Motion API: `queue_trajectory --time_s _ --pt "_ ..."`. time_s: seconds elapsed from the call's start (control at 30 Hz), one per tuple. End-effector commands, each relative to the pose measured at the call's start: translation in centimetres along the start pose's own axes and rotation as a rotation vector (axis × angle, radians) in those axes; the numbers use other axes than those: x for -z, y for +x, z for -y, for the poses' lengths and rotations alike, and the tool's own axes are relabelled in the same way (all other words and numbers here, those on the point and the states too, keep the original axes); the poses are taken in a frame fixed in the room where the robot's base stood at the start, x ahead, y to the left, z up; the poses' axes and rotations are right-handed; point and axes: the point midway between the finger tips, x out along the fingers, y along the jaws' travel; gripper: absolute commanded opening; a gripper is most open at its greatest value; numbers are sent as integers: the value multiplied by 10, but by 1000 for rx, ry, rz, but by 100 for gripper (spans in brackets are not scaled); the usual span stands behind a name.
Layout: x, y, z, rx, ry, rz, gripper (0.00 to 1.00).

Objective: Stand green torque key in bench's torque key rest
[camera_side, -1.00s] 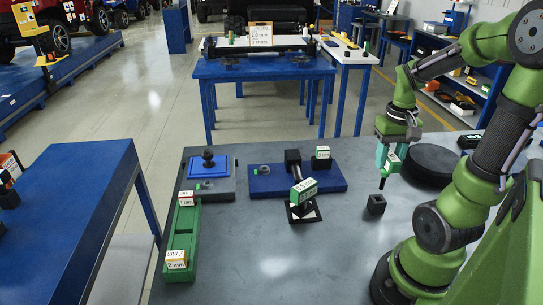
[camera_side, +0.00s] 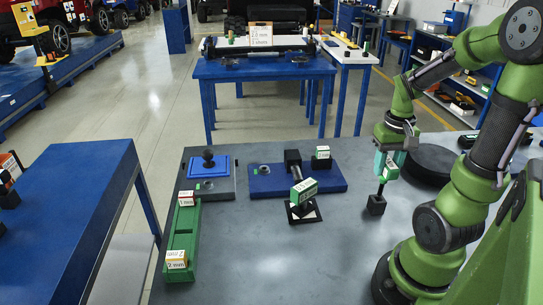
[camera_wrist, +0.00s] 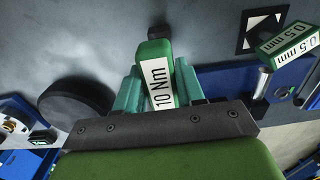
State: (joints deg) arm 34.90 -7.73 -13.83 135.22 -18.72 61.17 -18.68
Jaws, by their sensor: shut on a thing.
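The green torque key (camera_side: 390,173), with a white label, is held by my gripper (camera_side: 388,160) in the side view. Its dark shaft points down, slightly tilted. The torque key rest, a small black block (camera_side: 376,206), stands on the grey bench top just below. The shaft's lower end meets the top of the rest; I cannot tell how deep it sits. In the wrist view the key (camera_wrist: 155,65) reads "10 Nm" between the teal fingers of my gripper (camera_wrist: 158,90). It hides most of the dark rest (camera_wrist: 158,32) behind it.
A black round disc (camera_side: 430,163) lies behind my gripper. To the left, a green 0.5 mm block (camera_side: 304,192) stands over a black-and-white square, near a blue plate (camera_side: 262,184). A green tray (camera_side: 182,232) lies farther left. The bench front is clear.

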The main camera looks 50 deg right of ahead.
Motion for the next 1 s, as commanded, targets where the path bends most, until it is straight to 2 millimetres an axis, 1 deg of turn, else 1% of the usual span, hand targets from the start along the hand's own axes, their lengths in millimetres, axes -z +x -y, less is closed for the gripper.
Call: queue_trajectory --time_s 0.47,1.0 --pt "0 0 0 0 0 -1 0" --pt "0 17 0 0 0 1 0"
